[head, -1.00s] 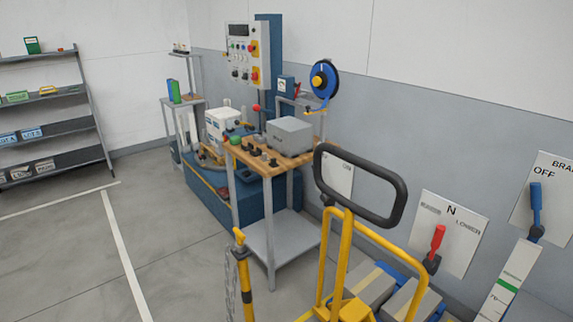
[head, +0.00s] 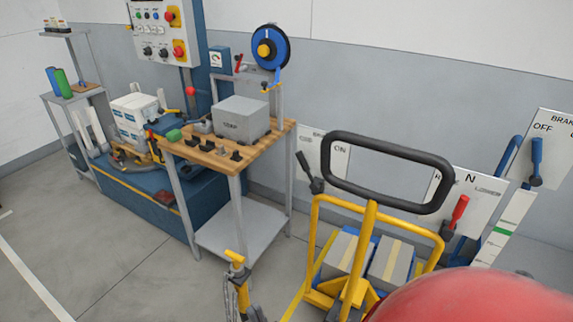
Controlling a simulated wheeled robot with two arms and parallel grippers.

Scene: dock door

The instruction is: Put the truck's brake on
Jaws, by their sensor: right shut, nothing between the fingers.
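The brake plate (head: 553,130) is on the wall at the far right, reading "BRA…" and "OFF"; its right edge is cut by the picture. Its blue brake lever (head: 537,160) stands upright by the word OFF. The yellow hand truck (head: 367,245) with a black loop handle (head: 335,160) stands in the right half, in front of the wall.
A red lever (head: 459,212) is on a plate marked N and LOWER. A dark lever (head: 310,176) is by an ON plate. A wooden-topped bench (head: 220,160) holds a grey box (head: 241,117). The floor at lower left is clear.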

